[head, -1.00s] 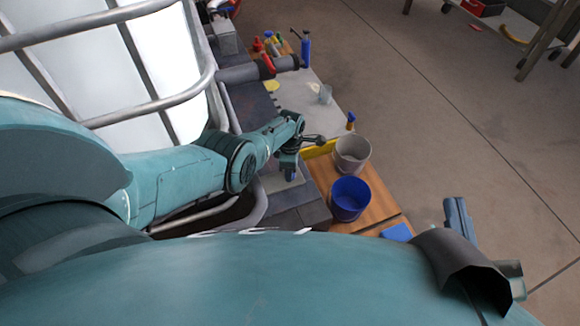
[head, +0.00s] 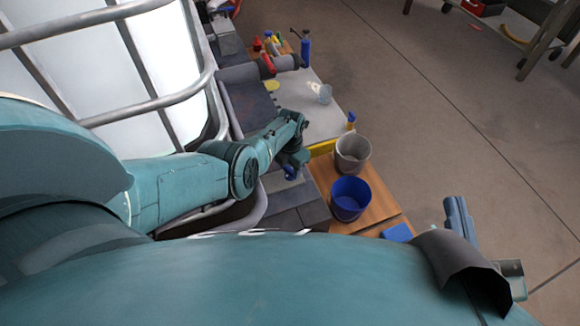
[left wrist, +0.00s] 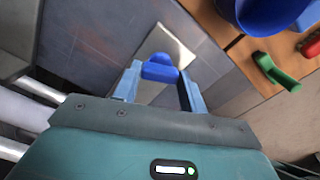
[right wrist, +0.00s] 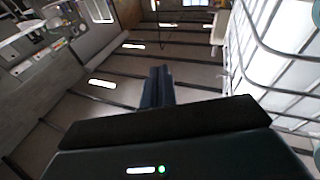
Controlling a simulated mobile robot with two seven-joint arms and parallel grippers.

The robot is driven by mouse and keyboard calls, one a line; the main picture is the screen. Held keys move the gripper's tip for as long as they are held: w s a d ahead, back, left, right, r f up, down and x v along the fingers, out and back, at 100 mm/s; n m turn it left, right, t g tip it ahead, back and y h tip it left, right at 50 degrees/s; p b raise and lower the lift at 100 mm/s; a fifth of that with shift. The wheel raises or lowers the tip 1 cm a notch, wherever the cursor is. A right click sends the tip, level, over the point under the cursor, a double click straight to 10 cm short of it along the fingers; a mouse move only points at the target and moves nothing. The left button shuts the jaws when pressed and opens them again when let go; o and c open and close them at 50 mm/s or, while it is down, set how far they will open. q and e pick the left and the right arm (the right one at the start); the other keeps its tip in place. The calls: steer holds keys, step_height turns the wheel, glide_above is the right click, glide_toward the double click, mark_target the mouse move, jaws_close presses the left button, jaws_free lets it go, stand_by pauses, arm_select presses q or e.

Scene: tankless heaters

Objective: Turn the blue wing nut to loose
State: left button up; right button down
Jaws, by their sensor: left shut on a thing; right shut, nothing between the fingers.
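The blue wing nut (left wrist: 160,68) shows in the left wrist view, between the two blue fingers of my left gripper (left wrist: 160,82). The fingers are shut on it. A pale metal plate lies under and behind the nut. In the head view my left gripper (head: 293,167) points down over the dark tiled bench, and its arm hides most of the nut there. My right gripper (right wrist: 157,86) is shut and empty, its fingers together. It also shows at the lower right of the head view (head: 458,216), over the floor and away from the bench.
A blue bucket (head: 350,208) and a grey bucket (head: 352,162) stand on the wooden board right of my left gripper. A grey pipe (head: 240,73) and several bottles are farther back. A white tank in a metal cage (head: 150,93) fills the left. Open floor lies right.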

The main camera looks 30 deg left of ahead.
arm_select(q)
steer(key=shift+n+b, duration=0.35)
steer(key=shift+n, duration=1.25)
arm_select(e)
steer(key=shift+r, duration=0.2)
steer(key=shift+a, duration=0.1)
arm_select(q)
steer(key=o, duration=1)
arm_select(e)
steer(key=shift+f, duration=0.1)
